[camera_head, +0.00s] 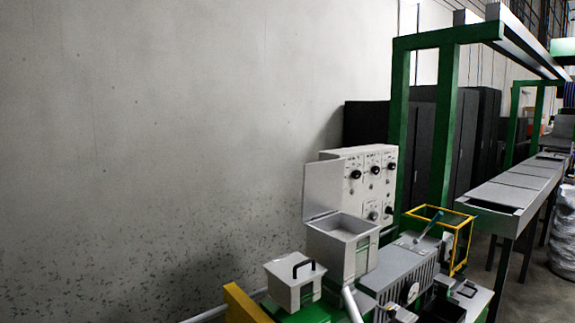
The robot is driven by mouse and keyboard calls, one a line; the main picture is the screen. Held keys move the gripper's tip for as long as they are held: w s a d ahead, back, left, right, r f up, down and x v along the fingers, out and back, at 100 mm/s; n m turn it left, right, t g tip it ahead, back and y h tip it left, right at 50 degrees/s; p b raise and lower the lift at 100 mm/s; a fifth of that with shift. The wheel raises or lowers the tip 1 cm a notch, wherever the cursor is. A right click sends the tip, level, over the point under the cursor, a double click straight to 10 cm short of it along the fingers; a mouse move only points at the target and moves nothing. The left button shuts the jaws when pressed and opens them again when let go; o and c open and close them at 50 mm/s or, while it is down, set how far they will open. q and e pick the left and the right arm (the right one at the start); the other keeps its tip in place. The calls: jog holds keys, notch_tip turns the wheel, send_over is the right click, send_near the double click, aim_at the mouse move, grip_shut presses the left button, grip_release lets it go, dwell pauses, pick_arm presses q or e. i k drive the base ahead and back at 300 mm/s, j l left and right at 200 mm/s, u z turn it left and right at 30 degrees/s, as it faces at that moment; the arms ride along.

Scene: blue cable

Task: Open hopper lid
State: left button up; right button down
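A light grey box (336,252), which looks like the hopper, stands on the machine at the lower middle. A flat grey panel (323,188), which looks like its lid, stands upright along the box's back left edge. The box's top is open and I can see part of its inner walls. A smaller grey box (288,290) with a black handle on its top stands in front and to the left, closed on top. Neither of my grippers is in view.
A control panel with black knobs (370,178) stands behind the box. To the right are a grey ribbed housing (402,262), a yellow frame (461,245) and a blue-tipped lever (429,225). A green gantry (446,120) rises behind. A bare wall (160,130) fills the left.

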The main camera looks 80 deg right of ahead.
aim_at(322, 181)
jog(key=k+l+z, duration=0.1)
jog(key=z, duration=0.25)
jog(key=k+l+z, duration=0.1)
jog(key=z, duration=0.25)
jog(key=l+z, duration=0.2)
jog(key=z, duration=0.2)
